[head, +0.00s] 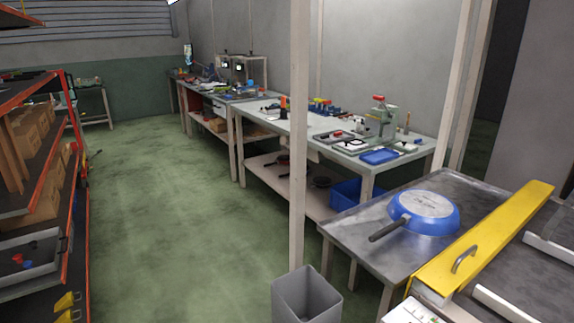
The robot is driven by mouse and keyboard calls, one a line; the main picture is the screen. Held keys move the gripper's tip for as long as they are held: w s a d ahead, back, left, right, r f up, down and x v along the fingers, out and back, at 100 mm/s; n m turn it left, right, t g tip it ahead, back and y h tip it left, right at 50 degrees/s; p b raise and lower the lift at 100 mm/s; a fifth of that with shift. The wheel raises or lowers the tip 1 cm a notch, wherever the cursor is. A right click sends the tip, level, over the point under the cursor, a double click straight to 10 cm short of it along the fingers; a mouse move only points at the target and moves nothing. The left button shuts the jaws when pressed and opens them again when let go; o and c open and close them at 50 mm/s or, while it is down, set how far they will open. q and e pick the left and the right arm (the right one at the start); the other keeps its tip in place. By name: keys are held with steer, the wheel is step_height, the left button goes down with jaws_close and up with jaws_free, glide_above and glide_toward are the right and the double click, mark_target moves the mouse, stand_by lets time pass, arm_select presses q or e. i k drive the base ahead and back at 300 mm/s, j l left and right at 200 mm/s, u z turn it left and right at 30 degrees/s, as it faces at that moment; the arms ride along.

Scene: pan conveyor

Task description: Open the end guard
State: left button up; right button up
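The end guard (492,238) looks to be the long yellow bar with a grey handle (464,259) on it, at the right of the head view. It lies across the end of the conveyor (541,268), between the conveyor and a metal table. It appears closed, lying flat. Neither of my grippers shows in the head view.
A blue pan (437,215) lies upside down on the metal table (358,235) beside the guard. A grey bin (306,296) and a pale post (299,130) stand in front. Workbenches (236,140) line the wall; shelving (67,200) stands left. Green floor between is clear.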

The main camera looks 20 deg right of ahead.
mark_target(454, 269)
steer(key=i+z, duration=0.15)
steer(key=z, duration=0.3)
steer(key=i+j+z, duration=0.1)
steer(key=z, duration=0.35)
steer(key=i+j+z, duration=0.15)
steer(key=z, duration=0.3)
steer(key=j+z, duration=0.25)
steer(key=z, duration=0.2)
steer(key=i+j+z, duration=0.1)
steer(key=z, duration=0.35)
steer(key=j+z, duration=0.55)
steer(key=z, duration=0.35)
